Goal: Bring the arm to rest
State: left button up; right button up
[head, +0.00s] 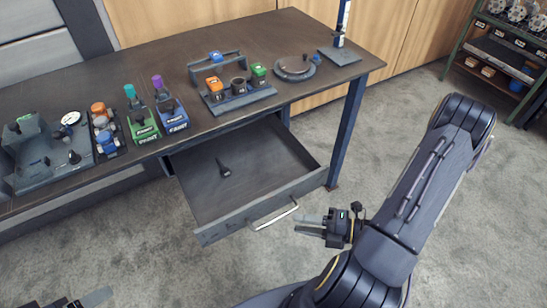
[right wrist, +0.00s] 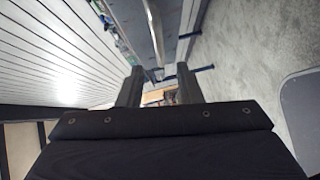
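My right arm (head: 420,195) reaches in from the right in the head view. Its gripper (head: 308,225) is beside the pulled-out drawer's metal handle (head: 274,215), apart from it as far as I can see. In the right wrist view the two fingers (right wrist: 158,88) stand apart with nothing between them. My left gripper (head: 88,300) shows only in part at the bottom left edge of the head view; its opening cannot be made out.
The dark workbench (head: 120,75) carries a grey fixture, bottles in green and blue holders, a rack with coloured blocks, a round gauge-like piece (head: 294,68) and a blue post on a plate. A shelf unit (head: 510,50) stands at the back right. The carpet floor is clear.

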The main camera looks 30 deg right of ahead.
jog(key=s+a+r+m+g+h+p, duration=0.1)
jog(key=r+m+h+p, duration=0.3)
jog(key=r+m, duration=0.9)
jog(key=s+a+r+m+g+h+p, duration=0.2)
jog(key=a+r+m+g+h+p, duration=0.1)
jog(key=r+m, duration=1)
jog(key=shift+s+a+m+g+h+p, duration=0.15)
jog(key=shift+a+m+g+h+p, duration=0.25)
jog(key=shift+m+g+h, duration=0.35)
